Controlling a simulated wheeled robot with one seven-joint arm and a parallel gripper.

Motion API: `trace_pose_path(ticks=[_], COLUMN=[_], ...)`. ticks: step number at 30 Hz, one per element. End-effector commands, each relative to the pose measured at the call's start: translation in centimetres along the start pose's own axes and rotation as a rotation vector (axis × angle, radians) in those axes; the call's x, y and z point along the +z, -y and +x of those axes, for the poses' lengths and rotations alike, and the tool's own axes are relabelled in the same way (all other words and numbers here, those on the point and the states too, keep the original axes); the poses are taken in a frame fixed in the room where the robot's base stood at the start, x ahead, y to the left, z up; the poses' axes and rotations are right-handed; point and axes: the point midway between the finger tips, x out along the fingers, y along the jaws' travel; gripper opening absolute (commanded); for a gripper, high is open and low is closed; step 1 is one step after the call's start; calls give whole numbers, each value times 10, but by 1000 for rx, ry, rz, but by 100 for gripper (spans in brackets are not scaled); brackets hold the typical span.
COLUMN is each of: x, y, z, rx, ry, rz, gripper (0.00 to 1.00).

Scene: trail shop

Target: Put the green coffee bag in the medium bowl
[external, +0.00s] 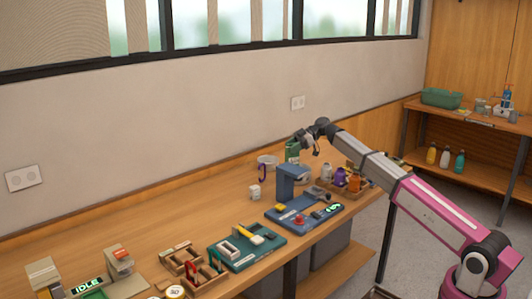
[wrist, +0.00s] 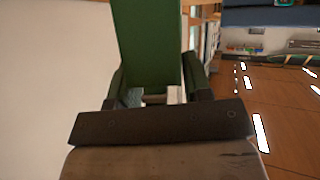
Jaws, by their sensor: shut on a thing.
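The green coffee bag (external: 292,151) is in my gripper (external: 303,142), above the back part of the workbench. In the wrist view the green bag (wrist: 147,42) stands out between the two fingers of my gripper (wrist: 155,92), which are shut on it. No bowl shows clearly in the wrist view.
A blue machine (external: 287,183) stands in front of the bag on the workbench (external: 190,222). A wooden tray of bottles (external: 355,184) is to the right. A small white cup (external: 254,191) stands left of the machine. The wall is close behind.

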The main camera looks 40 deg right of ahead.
Motion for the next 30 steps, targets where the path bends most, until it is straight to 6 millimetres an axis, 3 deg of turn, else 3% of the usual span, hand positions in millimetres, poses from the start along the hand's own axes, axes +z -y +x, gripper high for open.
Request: trace_pose_path(ticks=[3, 12, 19, 30], x=[22, 70, 82, 116], y=[-20, -55, -61, -56], z=[-7, -23, -25, -7], rx=[1, 0, -1, 0], ry=[-1, -1, -1, -1], rz=[3, 1, 0, 1], gripper=[0, 0, 0, 0])
